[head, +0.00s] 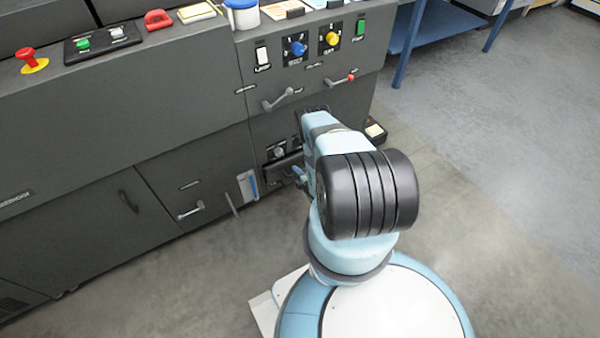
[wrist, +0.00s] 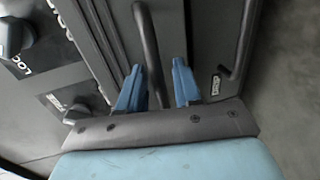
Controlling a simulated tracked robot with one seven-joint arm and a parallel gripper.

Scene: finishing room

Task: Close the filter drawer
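My gripper (head: 299,174) is low at the front of the dark grey machine, and my arm hides part of that front. In the wrist view its two blue fingers (wrist: 158,67) are apart. A dark bar handle (wrist: 147,40) runs between them, with gaps visible on both sides. The handle stands on a dark front panel (wrist: 170,25), which seems to be the filter drawer's. In the head view a dark drawer front (head: 285,166) shows just left of the gripper. I cannot read its label or tell how far out it stands.
A knob (wrist: 15,38) marked LOCK and another handle (wrist: 240,45) flank the panel in the wrist view. Lever handles (head: 278,99) and switches line the machine above. A blue-legged table (head: 430,28) stands back right.

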